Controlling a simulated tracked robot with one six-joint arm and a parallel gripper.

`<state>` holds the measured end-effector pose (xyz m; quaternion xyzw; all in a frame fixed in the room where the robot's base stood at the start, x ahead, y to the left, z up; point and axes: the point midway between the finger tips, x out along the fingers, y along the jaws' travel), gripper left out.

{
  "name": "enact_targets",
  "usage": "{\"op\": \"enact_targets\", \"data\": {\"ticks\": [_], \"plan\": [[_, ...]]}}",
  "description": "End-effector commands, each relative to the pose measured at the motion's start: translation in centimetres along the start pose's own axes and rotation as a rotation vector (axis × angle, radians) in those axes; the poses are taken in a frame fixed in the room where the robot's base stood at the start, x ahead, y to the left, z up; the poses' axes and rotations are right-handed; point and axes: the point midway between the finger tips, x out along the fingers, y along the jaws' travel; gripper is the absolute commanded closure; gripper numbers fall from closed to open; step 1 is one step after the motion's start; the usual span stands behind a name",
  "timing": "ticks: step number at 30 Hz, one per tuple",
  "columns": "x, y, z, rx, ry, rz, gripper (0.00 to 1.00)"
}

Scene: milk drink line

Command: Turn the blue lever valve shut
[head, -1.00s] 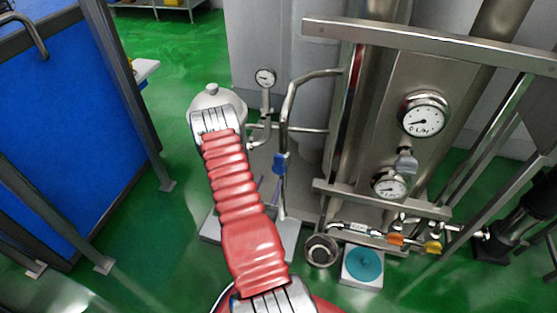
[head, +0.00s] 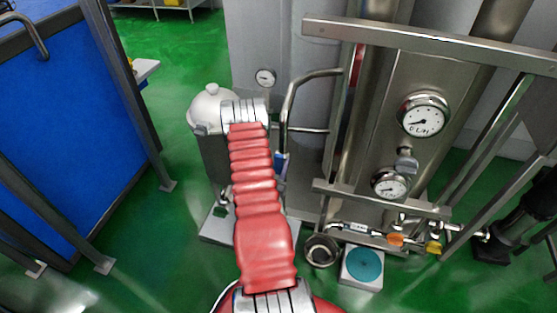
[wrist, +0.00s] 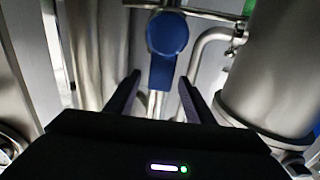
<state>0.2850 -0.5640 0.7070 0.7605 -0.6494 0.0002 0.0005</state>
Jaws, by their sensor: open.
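The blue lever valve (wrist: 167,38) is in the upper middle of the wrist view. It has a round blue hub and a flat handle pointing down the picture, and sits on a steel pipe. My gripper (wrist: 159,77) is open, with one dark finger on each side of the handle's lower end in the picture. I cannot tell how far beyond the fingertips the handle is, and no contact shows. In the head view a sliver of the blue lever (head: 281,162) shows just right of my red arm, which hides the rest and the gripper.
A bent steel pipe (head: 288,100) rises right of my arm. A steel panel with gauges (head: 424,115) stands further right, with orange and yellow handles (head: 396,239) low down. A small bowl (head: 322,250) sits below. Green floor is open at left, before a blue panel (head: 60,110).

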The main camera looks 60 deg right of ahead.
Motion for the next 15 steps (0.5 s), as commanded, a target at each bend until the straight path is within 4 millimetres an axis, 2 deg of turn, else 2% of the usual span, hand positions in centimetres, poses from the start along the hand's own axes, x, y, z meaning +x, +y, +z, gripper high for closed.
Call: {"op": "enact_targets", "data": {"ticks": [6,15], "plan": [[2.3,0.0,0.0,0.000,0.000,0.001,0.52],[2.7,0.0,0.0,0.000,-0.001,0.000,0.52]]}}
